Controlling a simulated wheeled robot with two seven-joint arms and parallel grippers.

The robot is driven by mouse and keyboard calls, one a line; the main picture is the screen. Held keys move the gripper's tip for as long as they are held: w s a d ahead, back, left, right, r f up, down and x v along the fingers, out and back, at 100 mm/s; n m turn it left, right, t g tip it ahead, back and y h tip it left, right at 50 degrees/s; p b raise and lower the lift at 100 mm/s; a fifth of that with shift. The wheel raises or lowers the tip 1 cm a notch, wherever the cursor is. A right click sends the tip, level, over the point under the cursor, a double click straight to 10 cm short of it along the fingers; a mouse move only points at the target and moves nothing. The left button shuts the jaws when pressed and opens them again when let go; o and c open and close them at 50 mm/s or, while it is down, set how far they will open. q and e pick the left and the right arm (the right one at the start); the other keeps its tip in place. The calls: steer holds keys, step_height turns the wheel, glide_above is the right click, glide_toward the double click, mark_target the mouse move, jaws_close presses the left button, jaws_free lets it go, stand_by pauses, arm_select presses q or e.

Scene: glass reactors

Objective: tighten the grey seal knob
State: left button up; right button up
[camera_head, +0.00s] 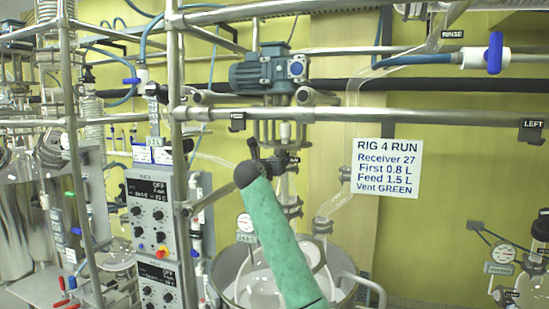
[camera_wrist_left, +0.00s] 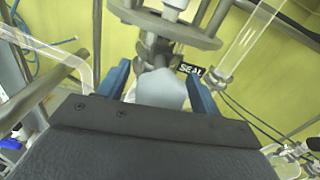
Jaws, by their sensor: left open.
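In the left wrist view, the pale grey seal knob (camera_wrist_left: 163,88) sits under a round metal flange, beside a black SEAL label (camera_wrist_left: 191,69). My left gripper (camera_wrist_left: 158,86) is open, with one blue finger on each side of the knob. Small gaps seem to show, but I cannot tell whether either finger touches it. The gripper body hides the knob's lower part. In the head view, my green-sleeved arm reaches up to the stirrer shaft below the motor, where my dark left gripper (camera_head: 256,152) is seen from behind. The knob cannot be made out there. My right gripper is not in view.
The blue-grey motor (camera_head: 268,70) stands above the shaft. A steel-rimmed vessel (camera_head: 228,262) lies below. Metal rails and posts frame the rig. A control box (camera_head: 152,212) is at left, a white sign (camera_head: 387,168) at right, and a glass tube (camera_wrist_left: 247,40) beside the flange.

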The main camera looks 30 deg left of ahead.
arm_select(q)
steer(key=shift+w, duration=0.4)
steer(key=c, duration=1)
